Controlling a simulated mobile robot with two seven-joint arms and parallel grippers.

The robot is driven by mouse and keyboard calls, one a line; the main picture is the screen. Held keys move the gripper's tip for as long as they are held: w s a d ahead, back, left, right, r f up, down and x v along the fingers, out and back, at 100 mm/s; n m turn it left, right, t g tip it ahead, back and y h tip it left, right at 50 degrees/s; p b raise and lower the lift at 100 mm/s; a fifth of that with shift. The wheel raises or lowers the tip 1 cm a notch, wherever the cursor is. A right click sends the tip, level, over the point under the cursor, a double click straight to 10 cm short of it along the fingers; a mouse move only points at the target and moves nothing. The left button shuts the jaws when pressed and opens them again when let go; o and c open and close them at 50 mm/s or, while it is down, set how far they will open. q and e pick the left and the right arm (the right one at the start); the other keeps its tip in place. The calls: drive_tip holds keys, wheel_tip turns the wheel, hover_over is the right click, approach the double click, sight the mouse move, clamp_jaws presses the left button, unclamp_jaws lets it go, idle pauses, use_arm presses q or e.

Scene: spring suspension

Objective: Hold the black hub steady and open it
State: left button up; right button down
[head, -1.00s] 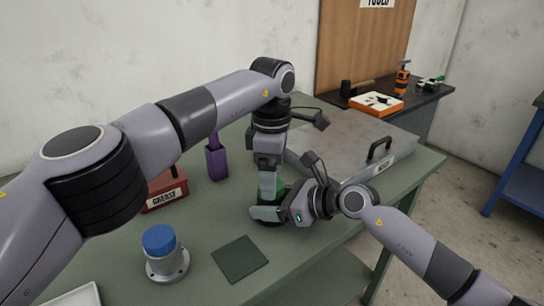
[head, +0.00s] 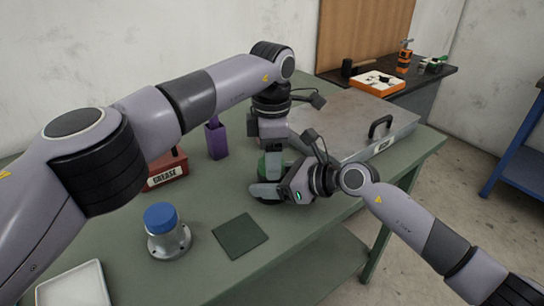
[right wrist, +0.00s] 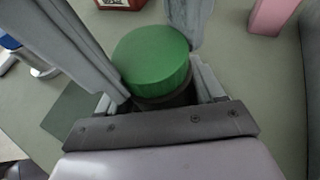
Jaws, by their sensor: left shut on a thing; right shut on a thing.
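The black hub (right wrist: 165,100) stands on the green workbench, with a round green cap (right wrist: 155,55) on top. In the head view the cap (head: 262,166) is partly hidden by my grippers, and little of the hub shows. My left gripper (head: 272,168) comes down from above and is shut on the green cap. One of its fingers shows beside the cap in the right wrist view. My right gripper (head: 270,191) reaches in low from the right and is shut on the black hub, below the cap. The hub looks upright.
A grey flanged hub with a blue cap (head: 161,218) and a dark green mat (head: 239,236) are nearer. A red grease box (head: 168,172) and purple holder (head: 217,140) stand left. A metal case with a handle (head: 345,118) is behind. A white tray (head: 75,288) lies front left.

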use_arm(q)
drive_tip(key=n, duration=0.3)
drive_tip(key=shift+n, duration=0.4)
drive_tip(key=o, duration=1.2)
drive_tip(key=shift+c, duration=0.2)
drive_tip(key=shift+s, duration=0.1)
drive_tip(key=shift+d, duration=0.1)
